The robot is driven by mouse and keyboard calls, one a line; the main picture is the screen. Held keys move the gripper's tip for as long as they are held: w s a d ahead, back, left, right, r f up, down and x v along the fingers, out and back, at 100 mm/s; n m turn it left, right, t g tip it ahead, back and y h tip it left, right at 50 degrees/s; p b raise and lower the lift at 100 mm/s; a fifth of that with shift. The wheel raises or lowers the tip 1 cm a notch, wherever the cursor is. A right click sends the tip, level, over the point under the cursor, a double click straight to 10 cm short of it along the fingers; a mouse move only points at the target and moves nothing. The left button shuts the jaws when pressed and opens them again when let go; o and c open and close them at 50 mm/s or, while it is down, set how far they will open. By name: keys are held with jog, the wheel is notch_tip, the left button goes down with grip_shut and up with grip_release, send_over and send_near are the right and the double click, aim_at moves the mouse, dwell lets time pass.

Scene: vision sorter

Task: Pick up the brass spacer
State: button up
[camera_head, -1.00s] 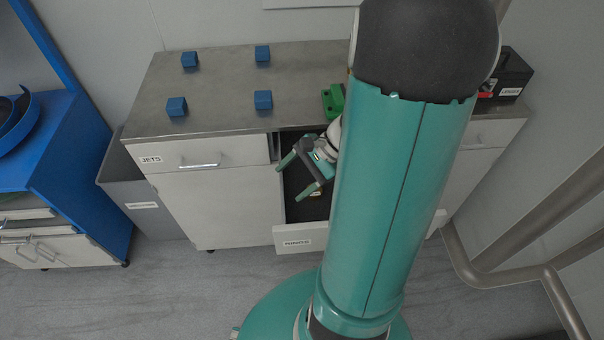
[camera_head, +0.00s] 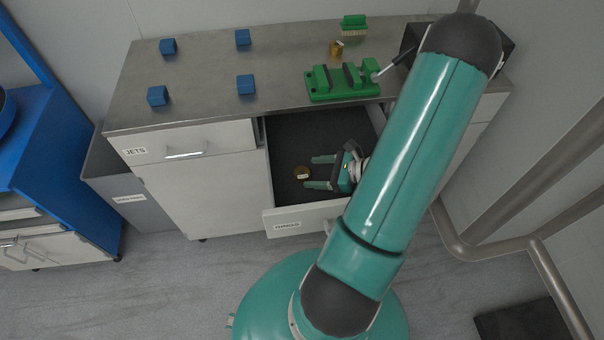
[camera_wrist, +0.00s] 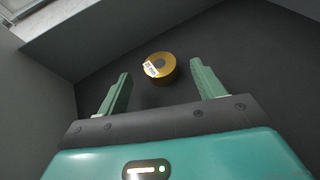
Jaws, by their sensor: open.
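A brass spacer (camera_head: 302,172), a short round ring with a white label, lies on the dark floor of the open drawer (camera_head: 289,127). It also shows in the wrist view (camera_wrist: 160,67), with a dark centre and the label on its left. My gripper (camera_head: 320,172) is open and inside the drawer area, to the right of the spacer in the head view. In the wrist view the spacer sits ahead of and between my two green fingers (camera_wrist: 159,88), a little beyond their tips. Nothing is between the fingers' inner faces. A second brass-coloured piece (camera_head: 336,48) stands on the bench top.
The drawer walls and labelled front (camera_head: 287,224) surround my gripper. Several blue blocks (camera_head: 246,84) stand on the bench (camera_head: 200,92). A black box (camera_head: 412,40) stands beyond.

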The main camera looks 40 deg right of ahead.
aim_at(301, 172)
jog(key=x, duration=0.5)
jog(key=shift+c, duration=0.5)
jog(key=c, duration=1.2)
jog(key=shift+r, duration=0.1)
